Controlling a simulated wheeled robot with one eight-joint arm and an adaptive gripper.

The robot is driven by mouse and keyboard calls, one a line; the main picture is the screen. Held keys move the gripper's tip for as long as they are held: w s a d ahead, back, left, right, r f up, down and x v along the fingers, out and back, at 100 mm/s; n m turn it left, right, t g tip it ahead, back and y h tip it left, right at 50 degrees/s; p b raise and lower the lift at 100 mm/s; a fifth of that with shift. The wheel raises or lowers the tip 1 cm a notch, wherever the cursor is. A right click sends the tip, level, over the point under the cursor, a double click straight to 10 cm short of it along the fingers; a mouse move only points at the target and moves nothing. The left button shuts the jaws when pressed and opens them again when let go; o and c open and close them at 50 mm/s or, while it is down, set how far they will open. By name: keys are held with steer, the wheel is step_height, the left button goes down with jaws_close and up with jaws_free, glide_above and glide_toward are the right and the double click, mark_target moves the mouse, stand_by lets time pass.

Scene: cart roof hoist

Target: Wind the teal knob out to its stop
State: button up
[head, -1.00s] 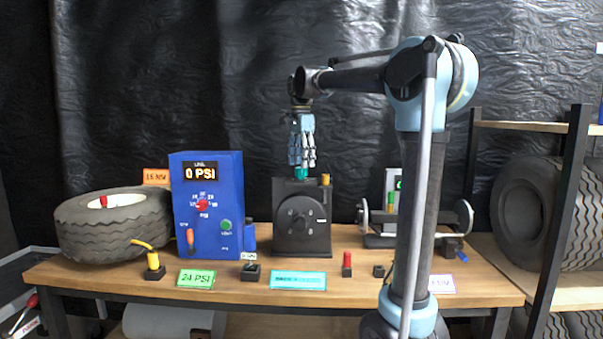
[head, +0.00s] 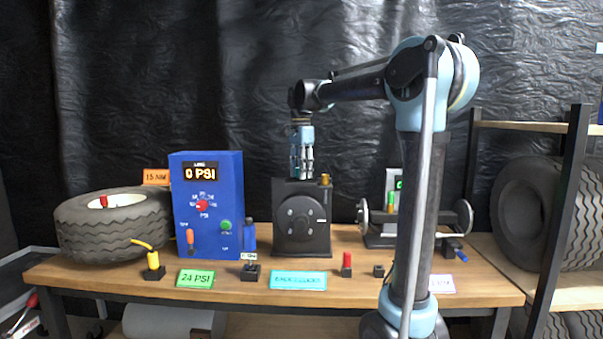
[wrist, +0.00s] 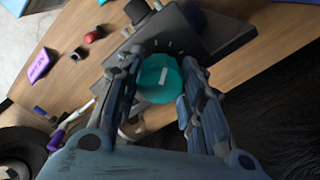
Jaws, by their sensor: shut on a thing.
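The teal knob (wrist: 159,77) shows in the wrist view between my two fingers, with a pale mark on its top face. It sits on top of the dark grey box (head: 290,248), which has a round black disc on its front. My gripper (head: 302,176) points straight down over the box top and is shut on the knob; it also shows in the wrist view (wrist: 161,82). In the head view my fingers hide the knob. Pale tick marks show on the box top beside the knob in the wrist view.
A brass-coloured cap (head: 325,180) stands on the box top close right of my gripper. A blue panel (head: 210,235) reading 0 PSI stands to the left. A teal label (head: 299,281) and a red-topped post (head: 347,262) are in front. A tyre (head: 115,235) lies at far left.

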steer(key=shift+n, duration=0.4)
steer(key=n, duration=0.2)
steer(key=shift+n, duration=0.4)
steer(key=n, duration=0.3)
steer(key=shift+n, duration=0.4)
steer(key=n, duration=1)
steer(key=shift+n, duration=0.4)
steer(key=n, duration=0.3)
steer(key=shift+n, duration=0.3)
steer(key=n, duration=0.6)
steer(key=shift+w, duration=0.1)
steer(key=shift+n, duration=0.4)
